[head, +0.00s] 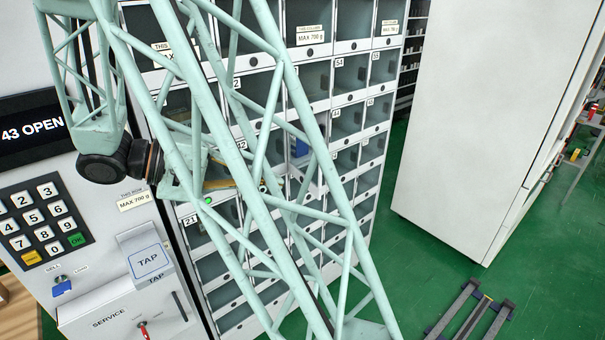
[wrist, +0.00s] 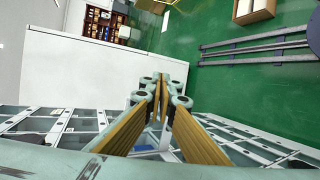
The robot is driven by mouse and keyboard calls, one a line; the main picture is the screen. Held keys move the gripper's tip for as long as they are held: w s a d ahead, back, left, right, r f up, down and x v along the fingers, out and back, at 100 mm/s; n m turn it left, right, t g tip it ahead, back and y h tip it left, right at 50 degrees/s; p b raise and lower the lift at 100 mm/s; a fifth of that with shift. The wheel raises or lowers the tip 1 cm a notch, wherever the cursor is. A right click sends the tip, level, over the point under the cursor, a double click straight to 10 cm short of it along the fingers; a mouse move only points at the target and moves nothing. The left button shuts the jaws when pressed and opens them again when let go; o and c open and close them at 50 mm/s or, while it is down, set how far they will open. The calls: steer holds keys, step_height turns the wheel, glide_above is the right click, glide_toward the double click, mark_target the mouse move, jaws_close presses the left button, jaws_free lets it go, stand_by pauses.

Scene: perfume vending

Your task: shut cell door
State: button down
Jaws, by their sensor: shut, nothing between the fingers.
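The vending cabinet's grid of cells (head: 335,150) stands behind my lattice arm in the head view. The display (head: 32,129) reads "43 OPEN". To the right of the label 42, a cell holds something blue (head: 300,147). A pale panel (head: 313,178) juts out just below it and looks like its open door; my arm partly hides it. My gripper (head: 228,184) is in front of the cabinet, left of that cell, mostly behind the lattice. In the wrist view my gripper (wrist: 161,88) is shut and empty, its brown-padded fingers converging. Contact with the door cannot be told.
A keypad (head: 45,222) and TAP reader (head: 149,261) are on the left panel. A large white cabinet (head: 475,110) stands to the right. Dark rails (head: 465,310) lie on the green floor (head: 415,265), which is otherwise open there. A cardboard box (wrist: 254,10) shows in the wrist view.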

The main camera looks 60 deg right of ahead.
steer(key=w+d+f+h+b, duration=0.2)
steer(key=w+d+f+h, duration=0.3)
steer(key=w+d+f, duration=0.2)
steer(key=shift+w+f+h, duration=0.3)
steer(key=shift+w+f, duration=0.95)
steer(key=shift+w, duration=0.35)
steer(key=shift+s+d, duration=0.1)
steer(key=shift+d, duration=0.05)
steer(key=b+x, duration=0.1)
steer(key=x, duration=1.2)
steer(key=shift+d, duration=0.35)
steer(key=shift+f, duration=0.1)
steer(key=shift+s+d, duration=0.15)
steer(key=shift+s, duration=0.1)
